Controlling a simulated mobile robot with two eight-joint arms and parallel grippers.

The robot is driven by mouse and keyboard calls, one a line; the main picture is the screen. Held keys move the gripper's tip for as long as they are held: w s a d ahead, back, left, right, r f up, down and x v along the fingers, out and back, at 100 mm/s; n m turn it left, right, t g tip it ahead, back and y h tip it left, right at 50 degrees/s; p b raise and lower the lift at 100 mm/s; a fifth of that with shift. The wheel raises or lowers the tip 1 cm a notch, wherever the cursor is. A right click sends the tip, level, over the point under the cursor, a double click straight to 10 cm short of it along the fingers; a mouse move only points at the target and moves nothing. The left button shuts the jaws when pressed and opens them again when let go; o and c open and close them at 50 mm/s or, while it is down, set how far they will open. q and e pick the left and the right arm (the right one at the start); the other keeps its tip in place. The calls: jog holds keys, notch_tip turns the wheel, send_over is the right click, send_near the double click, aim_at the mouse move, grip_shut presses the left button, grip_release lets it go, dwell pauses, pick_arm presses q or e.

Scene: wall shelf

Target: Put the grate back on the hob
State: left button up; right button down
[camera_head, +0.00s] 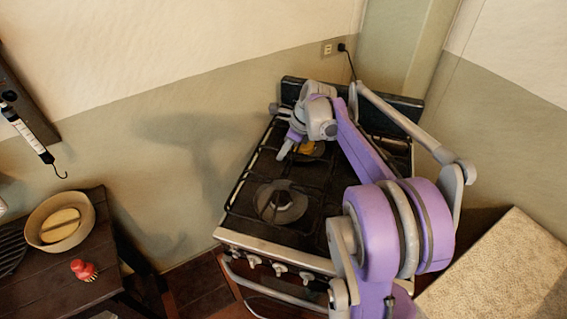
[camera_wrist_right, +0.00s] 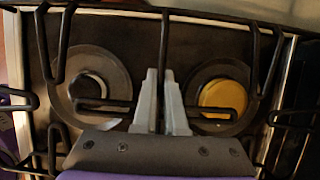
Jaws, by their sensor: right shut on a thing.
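The hob (camera_head: 262,238) is the top of a stove against the wall, with a steel front edge and knobs. Black grate bars (camera_wrist_right: 165,50) run over its burners. My right gripper (camera_head: 283,155) reaches down over the back left of the hob, shut on a dark grate bar; in the right wrist view the bar passes between its two pale fingers (camera_wrist_right: 161,95). One dark burner (camera_wrist_right: 88,88) and one yellow-capped burner (camera_wrist_right: 222,97) lie either side. I cannot tell whether the held grate rests fully on the hob. My arm hides much of the hob's right side.
A dark wooden table (camera_head: 50,290) at left holds a bowl (camera_head: 45,236), a red object (camera_head: 84,270) and a dark ribbed item (camera_head: 11,248). A pale speckled surface (camera_head: 500,275) lies at right. A cord (camera_head: 350,65) runs from a wall socket behind the stove.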

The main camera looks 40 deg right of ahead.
aim_at(279, 170)
jog(key=shift+f, duration=2.35)
jog(key=shift+f, duration=0.1)
jog(key=c, duration=1)
grip_release()
jog(key=shift+s+r, duration=0.1)
jog(key=shift+r, duration=0.3)
jog(key=v, duration=1.1)
jog(key=shift+s+d+r, duration=0.1)
jog(key=shift+r, duration=0.1)
